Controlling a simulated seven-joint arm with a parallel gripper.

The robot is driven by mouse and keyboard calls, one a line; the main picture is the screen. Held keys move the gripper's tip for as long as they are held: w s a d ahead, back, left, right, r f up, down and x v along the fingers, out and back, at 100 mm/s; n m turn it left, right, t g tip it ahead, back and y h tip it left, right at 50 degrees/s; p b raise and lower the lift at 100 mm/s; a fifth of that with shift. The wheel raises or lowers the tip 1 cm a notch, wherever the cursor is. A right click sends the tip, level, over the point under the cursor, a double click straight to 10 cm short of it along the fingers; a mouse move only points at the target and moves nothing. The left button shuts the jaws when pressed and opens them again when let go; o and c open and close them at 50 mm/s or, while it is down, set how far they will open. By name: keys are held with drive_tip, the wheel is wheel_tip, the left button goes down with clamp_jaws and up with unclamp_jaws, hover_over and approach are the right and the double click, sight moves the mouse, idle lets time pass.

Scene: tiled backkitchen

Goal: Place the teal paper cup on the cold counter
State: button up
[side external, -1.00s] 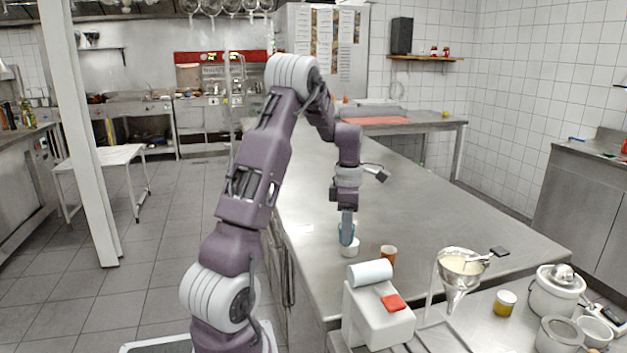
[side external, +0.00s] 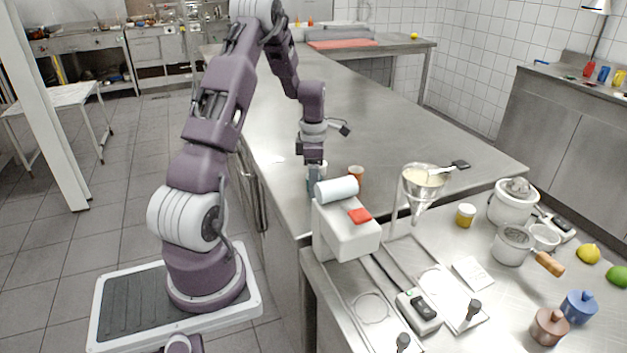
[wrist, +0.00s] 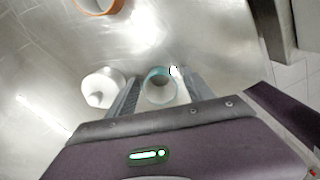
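The teal paper cup (wrist: 160,86) stands upright between my gripper's fingers in the wrist view, with a narrow gap on each side. In the side view the cup (side external: 311,184) shows only in part beneath my gripper (side external: 313,170), near the front corner of the long steel counter (side external: 390,150). My gripper (wrist: 161,88) is open around the cup. The white dispenser with the pale roll hides the cup's lower part in the side view. I cannot tell from a label which surface is the cold counter.
A white round object (wrist: 103,88) is just left of my gripper. An orange-brown cup (side external: 356,174) stands close by. The white dispenser (side external: 345,230), a funnel on a stand (side external: 424,182) and several jars crowd the front worktop. The steel counter behind is mostly clear.

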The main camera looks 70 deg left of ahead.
wheel_tip(320, 180, up, 12)
drive_tip(key=d+r+m+t, duration=0.1)
drive_tip(key=d+r+m, duration=0.65)
drive_tip(key=d, duration=0.35)
drive_tip(key=s+d+r+m+t, duration=0.1)
drive_tip(key=s+d+m+t, duration=0.1)
drive_tip(key=s+d+m, duration=0.5)
drive_tip(key=s+d+r+m+t, duration=0.1)
drive_tip(key=s+d+m+t, duration=0.1)
drive_tip(key=s+d+m, duration=0.6)
drive_tip(key=d+m, duration=0.6)
drive_tip(key=m, duration=0.3)
drive_tip(key=shift+s+r+t, duration=0.2)
drive_tip(key=shift+r+t, duration=0.1)
drive_tip(key=shift+r, duration=0.1)
drive_tip(key=shift+d, duration=0.1)
